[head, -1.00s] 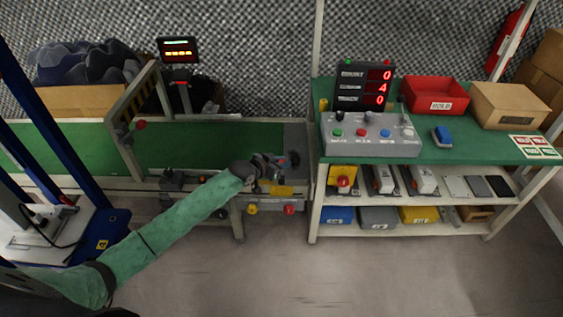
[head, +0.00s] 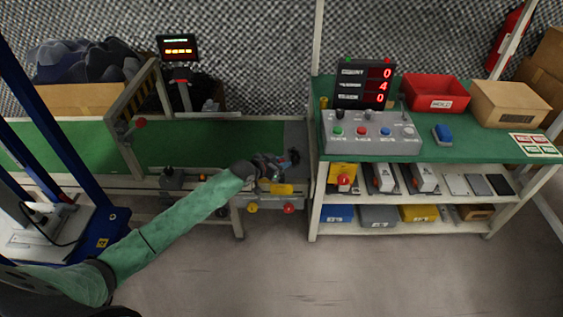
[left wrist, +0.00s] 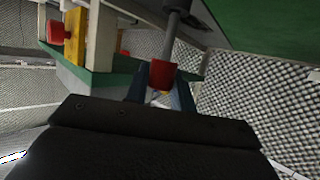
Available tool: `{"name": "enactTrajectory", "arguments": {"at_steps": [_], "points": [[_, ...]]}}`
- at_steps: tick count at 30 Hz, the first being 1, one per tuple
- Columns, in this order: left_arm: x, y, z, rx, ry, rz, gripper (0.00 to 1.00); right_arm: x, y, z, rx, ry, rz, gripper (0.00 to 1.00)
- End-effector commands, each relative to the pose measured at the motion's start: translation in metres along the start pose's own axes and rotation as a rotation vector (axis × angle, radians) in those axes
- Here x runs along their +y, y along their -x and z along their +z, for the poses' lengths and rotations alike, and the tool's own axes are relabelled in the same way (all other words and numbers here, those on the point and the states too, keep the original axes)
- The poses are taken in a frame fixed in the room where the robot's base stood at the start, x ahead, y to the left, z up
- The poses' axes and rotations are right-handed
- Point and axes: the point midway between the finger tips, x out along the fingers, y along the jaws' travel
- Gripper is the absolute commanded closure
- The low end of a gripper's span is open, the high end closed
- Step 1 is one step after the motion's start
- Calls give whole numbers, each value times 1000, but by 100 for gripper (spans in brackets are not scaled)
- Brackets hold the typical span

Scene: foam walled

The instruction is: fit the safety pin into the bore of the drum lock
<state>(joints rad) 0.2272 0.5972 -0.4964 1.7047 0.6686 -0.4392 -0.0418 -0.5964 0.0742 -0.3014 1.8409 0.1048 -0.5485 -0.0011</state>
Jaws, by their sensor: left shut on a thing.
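My left gripper (head: 284,161) is at the right end of the green conveyor, beside the workbench. In the left wrist view its fingers (left wrist: 160,88) are shut on a red block-like end, which I take as the head of the safety pin (left wrist: 162,74). A grey rod (left wrist: 174,32) runs from this red end toward the top edge of that view. Whether the rod's tip is in a bore cannot be seen. The drum lock cannot be made out for certain; the gripper covers much of the conveyor end. My right gripper is not in view.
The conveyor (head: 215,145) has a yellow box (head: 282,189) and red and yellow knobs under its end. The green workbench (head: 460,150) on the right bears a grey button panel (head: 371,135), a counter display (head: 365,88) and a red bin (head: 436,92). Open floor lies in front.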

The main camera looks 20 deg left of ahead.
Motion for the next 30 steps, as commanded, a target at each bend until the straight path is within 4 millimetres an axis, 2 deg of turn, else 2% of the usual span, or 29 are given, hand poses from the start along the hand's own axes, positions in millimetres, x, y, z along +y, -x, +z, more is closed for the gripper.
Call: {"name": "enactTrajectory", "arguments": {"at_steps": [8,19,30], "points": [[0,-2,5,1,0,0,98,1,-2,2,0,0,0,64],[0,-5,12,1,0,0,98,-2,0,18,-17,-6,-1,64],[0,-8,19,0,0,0,98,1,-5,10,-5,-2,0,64]]}}
